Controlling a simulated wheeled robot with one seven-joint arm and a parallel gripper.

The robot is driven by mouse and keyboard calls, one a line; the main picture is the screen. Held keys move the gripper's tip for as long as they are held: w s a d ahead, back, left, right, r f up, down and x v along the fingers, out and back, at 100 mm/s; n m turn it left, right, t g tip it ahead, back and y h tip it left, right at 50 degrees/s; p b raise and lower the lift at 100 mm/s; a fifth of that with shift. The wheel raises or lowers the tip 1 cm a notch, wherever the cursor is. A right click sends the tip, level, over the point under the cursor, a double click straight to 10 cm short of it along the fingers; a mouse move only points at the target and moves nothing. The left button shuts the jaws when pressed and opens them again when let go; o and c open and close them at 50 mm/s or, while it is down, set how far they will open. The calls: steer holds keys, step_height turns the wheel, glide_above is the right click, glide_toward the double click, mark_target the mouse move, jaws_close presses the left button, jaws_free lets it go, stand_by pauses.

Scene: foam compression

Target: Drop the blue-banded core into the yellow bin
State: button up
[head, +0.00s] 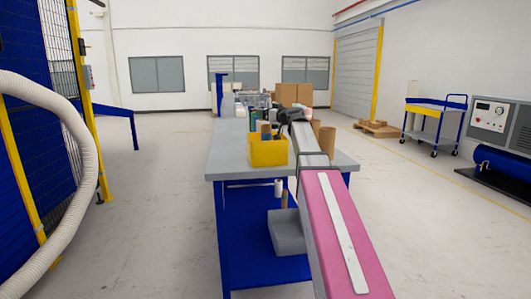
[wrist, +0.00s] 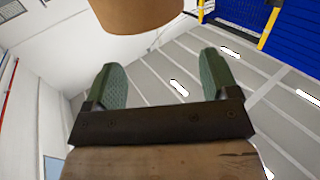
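The yellow bin (head: 268,152) stands on the near part of the grey workbench. A tan core top (head: 265,127) shows above its rim, with a small bluish patch beside it. I cannot tell whether that patch is the blue band. My gripper (head: 284,115) is dark and small in the head view, just behind and right of the bin, and partly hidden by my arm. In the wrist view its two green fingers (wrist: 163,84) are spread wide with nothing between them. A plain tan round thing (wrist: 137,15) fills the top edge; no blue band shows on it.
Brown cores (head: 327,140) stand right of my arm on the workbench (head: 226,160). A grey block (head: 286,232) lies on the lower shelf. The bench's front left corner is bare.

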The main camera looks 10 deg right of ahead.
steer(key=shift+r, duration=0.1)
steer(key=s+a+r, duration=0.6)
steer(key=a+r, duration=0.4)
steer(key=shift+r, duration=0.4)
